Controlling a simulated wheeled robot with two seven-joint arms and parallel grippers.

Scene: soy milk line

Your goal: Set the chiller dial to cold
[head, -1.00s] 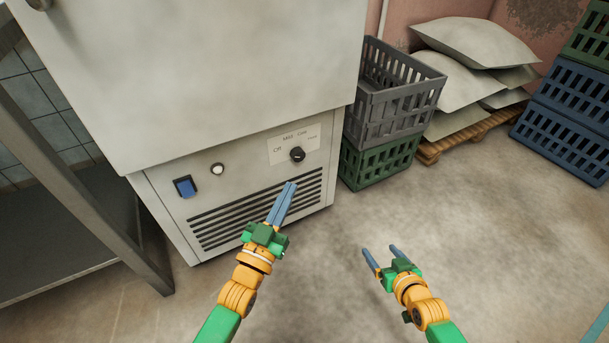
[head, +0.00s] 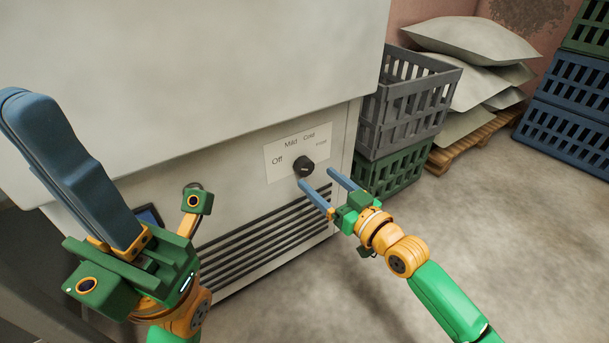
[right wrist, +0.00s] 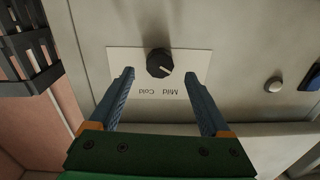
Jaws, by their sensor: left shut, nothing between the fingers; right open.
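The black chiller dial (head: 303,166) sits on a white label plate (head: 283,169) marked Off, Mild, Cold and a smaller fourth word I cannot read. In the right wrist view the dial (right wrist: 159,63) appears upside down, its pale mark pointing lower right, towards the Mild side and away from Cold. My right gripper (head: 316,177) is open and empty, its fingertips just in front of and below the dial. In the wrist view they lie either side of it, with gaps; contact is not visible. My left gripper (head: 28,105) is shut and empty, raised at the left, close to the head camera.
The chiller (head: 230,70) has a vent grille below the dial and a blue switch (head: 149,216) partly hidden by my left gripper. A grey crate (head: 408,105) on a green crate (head: 392,178) stands close to its right. The floor at right is clear.

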